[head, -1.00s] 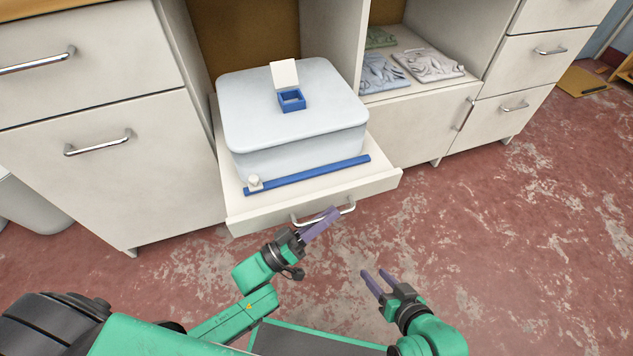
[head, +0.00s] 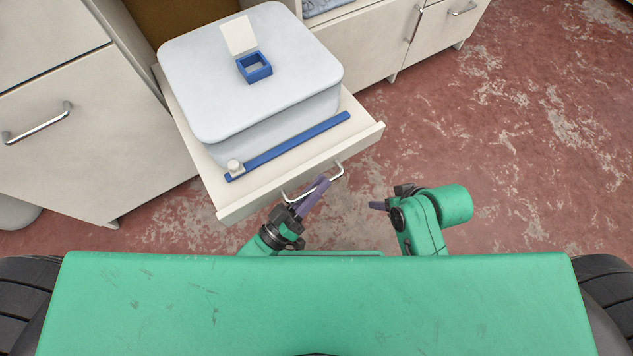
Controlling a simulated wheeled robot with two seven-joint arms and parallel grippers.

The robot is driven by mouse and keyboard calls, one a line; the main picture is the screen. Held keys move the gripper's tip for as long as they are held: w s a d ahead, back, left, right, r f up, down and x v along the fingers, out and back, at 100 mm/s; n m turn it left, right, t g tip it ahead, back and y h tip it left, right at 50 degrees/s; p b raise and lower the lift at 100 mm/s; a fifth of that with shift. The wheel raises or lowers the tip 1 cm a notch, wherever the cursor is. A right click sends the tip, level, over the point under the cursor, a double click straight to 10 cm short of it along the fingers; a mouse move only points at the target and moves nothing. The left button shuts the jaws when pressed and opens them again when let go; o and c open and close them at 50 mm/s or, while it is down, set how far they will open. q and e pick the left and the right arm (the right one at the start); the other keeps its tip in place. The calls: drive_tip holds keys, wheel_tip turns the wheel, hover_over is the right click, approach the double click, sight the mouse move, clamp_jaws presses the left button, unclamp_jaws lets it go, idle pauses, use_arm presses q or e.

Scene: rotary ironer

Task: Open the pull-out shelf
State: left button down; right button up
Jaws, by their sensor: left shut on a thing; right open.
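The pull-out shelf (head: 232,207) stands out from the cabinet with its front edge towards me. A silver bar handle (head: 338,172) is on its front. On the shelf sits a pale grey ironer (head: 200,100) with a blue square frame and white flap on top. A blue bar (head: 290,146) with a white knob lies along the front of the shelf. My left gripper (head: 318,190) is shut on the handle, its purple fingers partly hiding it. My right gripper (head: 378,205) is open and empty, to the right of the handle and apart from the shelf.
A closed drawer (head: 75,150) with a bar handle is left of the shelf. Closed cabinet doors (head: 365,48) stand to the right. The worn red floor (head: 530,150) is clear at the right. My green base fills the bottom.

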use_arm(q)
drive_tip(key=c, duration=1.2)
unclamp_jaws()
drive_tip(key=shift+o, duration=0.2)
drive_tip(key=shift+a, duration=0.1)
drive_tip(key=v, duration=1.4)
drive_tip(key=shift+s+a, duration=0.15)
drive_tip(key=shift+s, duration=0.05)
drive_tip(key=shift+f, duration=0.1)
